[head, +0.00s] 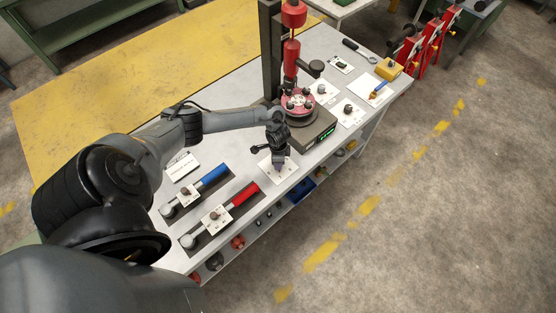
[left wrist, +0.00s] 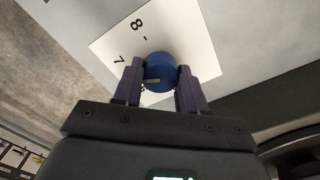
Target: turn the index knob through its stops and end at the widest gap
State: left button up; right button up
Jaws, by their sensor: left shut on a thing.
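The blue index knob (left wrist: 160,70) stands on a white dial plate (left wrist: 200,35) in the left wrist view. The numbers 7 and 8 and a short dash show on the plate beyond the knob. My left gripper (left wrist: 160,84) is shut on the knob, one purple finger on each side. In the head view my left gripper (head: 279,163) points down onto the white plate (head: 268,167) near the table's front edge and hides the knob. The knob's pointer is not clearly readable. My right gripper is in neither view.
A red press (head: 291,55) with a red flanged part (head: 297,101) stands behind the gripper, on a base with a green display (head: 326,134). Blue-handled (head: 213,174) and red-handled (head: 243,193) tools lie to the left. Other white plates with knobs (head: 348,109) sit to the right.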

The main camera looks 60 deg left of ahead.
pick_arm(q)
jog(key=shift+m, duration=0.4)
jog(key=o, duration=1.1)
jog(key=shift+c, duration=0.2)
notch_tip(320, 180, up, 11)
jog(key=p, duration=0.1)
jog(key=shift+f, duration=0.1)
